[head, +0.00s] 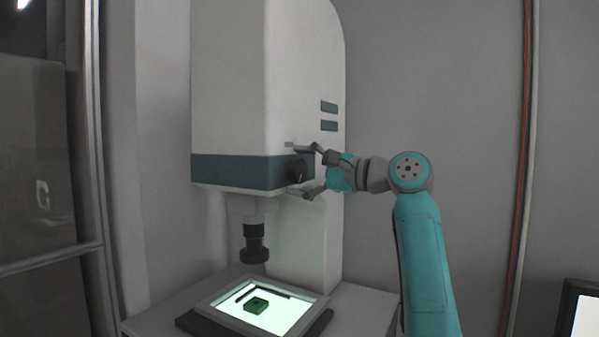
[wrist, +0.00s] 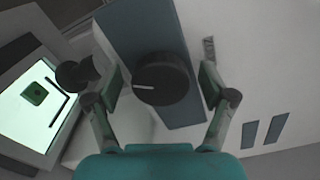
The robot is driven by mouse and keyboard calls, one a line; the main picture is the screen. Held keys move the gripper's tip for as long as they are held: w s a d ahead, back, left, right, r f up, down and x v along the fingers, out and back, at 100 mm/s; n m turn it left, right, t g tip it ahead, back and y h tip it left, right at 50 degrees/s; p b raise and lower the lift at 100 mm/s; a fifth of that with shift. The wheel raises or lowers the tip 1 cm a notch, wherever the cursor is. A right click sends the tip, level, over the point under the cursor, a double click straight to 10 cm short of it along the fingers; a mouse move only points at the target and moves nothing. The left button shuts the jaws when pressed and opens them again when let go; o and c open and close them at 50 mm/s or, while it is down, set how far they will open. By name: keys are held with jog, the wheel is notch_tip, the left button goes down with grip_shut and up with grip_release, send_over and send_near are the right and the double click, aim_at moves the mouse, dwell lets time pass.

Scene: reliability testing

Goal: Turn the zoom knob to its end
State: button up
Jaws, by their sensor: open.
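The zoom knob (head: 296,170) is a black round knob on the dark blue band at the side of a white microscope-like machine (head: 231,80). In the wrist view the knob (wrist: 160,78) shows a white pointer line on its face, pointing to the left. My gripper (head: 303,170) is open, with one finger above the knob and one below it. In the wrist view my gripper (wrist: 162,90) has a finger on each side of the knob, with a visible gap on the right; contact on the left is hard to tell.
Below the knob hangs a black lens (head: 254,243) over a lit stage (head: 214,306) carrying a small green part (head: 256,304). A grey cabinet stands at the left. A monitor (head: 580,310) edge shows at the lower right.

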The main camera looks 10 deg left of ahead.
jog(key=v, duration=1.2)
